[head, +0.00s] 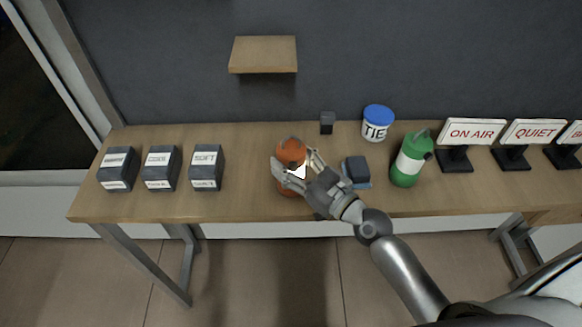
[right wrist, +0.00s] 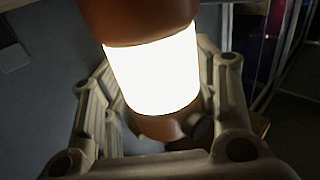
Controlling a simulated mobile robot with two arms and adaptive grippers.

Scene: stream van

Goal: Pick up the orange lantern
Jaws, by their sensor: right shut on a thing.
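The orange lantern (head: 291,152) stands upright at the middle of the wooden table in the head view. My right gripper (head: 295,172) is shut on it, with its fingers around the lantern's body. In the right wrist view the lantern's glowing white band (right wrist: 155,72) fills the middle, between the fingers of my right gripper (right wrist: 155,110). Orange parts show above and below the band. My gripper hides part of the lantern in the head view, and I cannot tell whether its base touches the table. My left gripper is not in view.
On the table (head: 250,207), several dark labelled boxes (head: 160,168) stand left. A dark block (head: 356,170), a blue-lidded tub (head: 376,123), a green bottle (head: 410,160) and signs (head: 471,132) stand right. A small black cube (head: 327,122) is behind. A wooden shelf (head: 263,53) hangs above.

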